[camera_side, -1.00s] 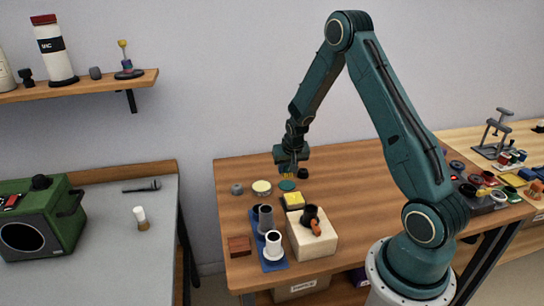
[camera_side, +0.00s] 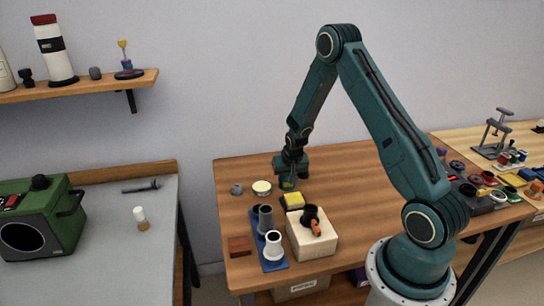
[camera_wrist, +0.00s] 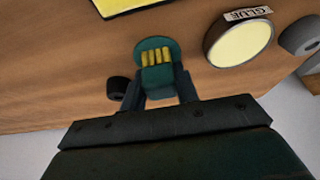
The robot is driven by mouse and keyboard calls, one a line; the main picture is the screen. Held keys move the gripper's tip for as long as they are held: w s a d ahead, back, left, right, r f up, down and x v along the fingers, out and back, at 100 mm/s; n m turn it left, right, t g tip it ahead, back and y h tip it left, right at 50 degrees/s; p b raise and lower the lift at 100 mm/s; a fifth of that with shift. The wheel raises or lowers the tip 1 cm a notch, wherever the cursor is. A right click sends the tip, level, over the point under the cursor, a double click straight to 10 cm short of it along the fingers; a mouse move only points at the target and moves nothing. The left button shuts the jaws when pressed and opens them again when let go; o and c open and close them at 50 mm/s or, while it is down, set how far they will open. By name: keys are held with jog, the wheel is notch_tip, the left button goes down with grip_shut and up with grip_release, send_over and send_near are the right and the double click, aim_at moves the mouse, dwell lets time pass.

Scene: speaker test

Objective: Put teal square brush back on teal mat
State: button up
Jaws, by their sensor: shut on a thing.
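My gripper (camera_wrist: 159,92) is shut on the teal square brush (camera_wrist: 158,76), with one finger on each side of its teal body. The brush's short yellow bristles point away from the gripper. The round teal mat (camera_wrist: 152,43) shows behind the brush in the wrist view, and the brush covers much of it. In the side view my gripper (camera_side: 289,182) is low over the far left part of the table, and the mat is mostly hidden there. I cannot tell whether the brush touches the mat.
A small black round thing (camera_wrist: 118,88) lies close beside one finger. The glue tin (camera_wrist: 240,42) and a grey ring (camera_wrist: 300,36) are to its right. A yellow pad (camera_side: 294,200), a cream block (camera_side: 312,240) and a blue tray (camera_side: 274,265) stand nearer the front.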

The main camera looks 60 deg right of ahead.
jog(key=o, duration=0.9)
jog(key=shift+f, duration=0.1)
jog(key=shift+v, duration=6.15)
